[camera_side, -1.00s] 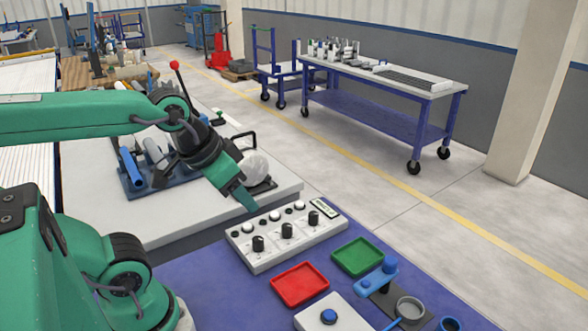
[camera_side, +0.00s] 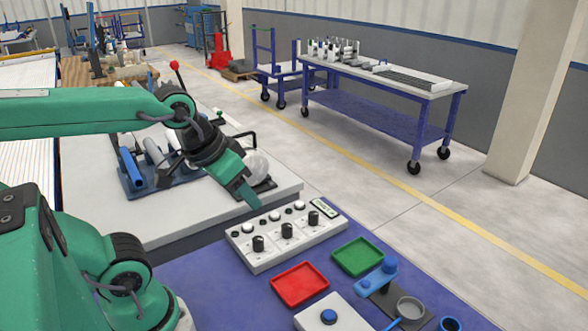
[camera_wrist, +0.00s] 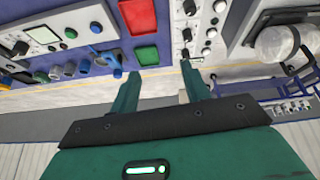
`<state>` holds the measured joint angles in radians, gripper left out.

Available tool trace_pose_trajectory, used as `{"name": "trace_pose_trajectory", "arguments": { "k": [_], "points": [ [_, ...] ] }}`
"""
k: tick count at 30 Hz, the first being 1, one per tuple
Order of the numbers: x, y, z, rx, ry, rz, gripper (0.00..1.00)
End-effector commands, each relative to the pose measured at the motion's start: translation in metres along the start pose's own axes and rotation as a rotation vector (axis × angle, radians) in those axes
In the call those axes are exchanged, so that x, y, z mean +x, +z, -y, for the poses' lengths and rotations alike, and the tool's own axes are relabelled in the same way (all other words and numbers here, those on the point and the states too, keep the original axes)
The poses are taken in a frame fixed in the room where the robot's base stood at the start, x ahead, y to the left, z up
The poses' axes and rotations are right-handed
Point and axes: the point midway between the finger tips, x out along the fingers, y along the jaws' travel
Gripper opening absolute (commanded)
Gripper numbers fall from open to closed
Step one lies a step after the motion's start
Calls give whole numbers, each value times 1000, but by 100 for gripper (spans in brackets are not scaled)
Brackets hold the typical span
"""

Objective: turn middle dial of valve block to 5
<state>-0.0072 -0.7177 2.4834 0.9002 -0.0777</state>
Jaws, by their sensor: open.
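The white valve block (camera_side: 268,262) sits on the blue table, with three black dials in a row along its front. The middle dial (camera_side: 287,230) stands between the left dial (camera_side: 258,243) and the right dial (camera_side: 313,218); its setting is too small to read.
A red tray (camera_side: 300,284) and a green tray (camera_side: 358,256) lie in front of the block. A pipe rack (camera_side: 135,178) is on the white table at left.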

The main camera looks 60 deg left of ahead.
Motion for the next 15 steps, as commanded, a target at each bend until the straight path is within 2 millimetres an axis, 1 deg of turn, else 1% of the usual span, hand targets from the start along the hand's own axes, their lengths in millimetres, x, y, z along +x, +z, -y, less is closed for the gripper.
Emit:
{"name": "trace_pose_trajectory", "arguments": {
  "k": [5, 15],
  "points": [
    [8, -11, 3, -186, -14, 39, 47],
    [34, -37, 14, -693, -78, 122, 47]
  ]
}}
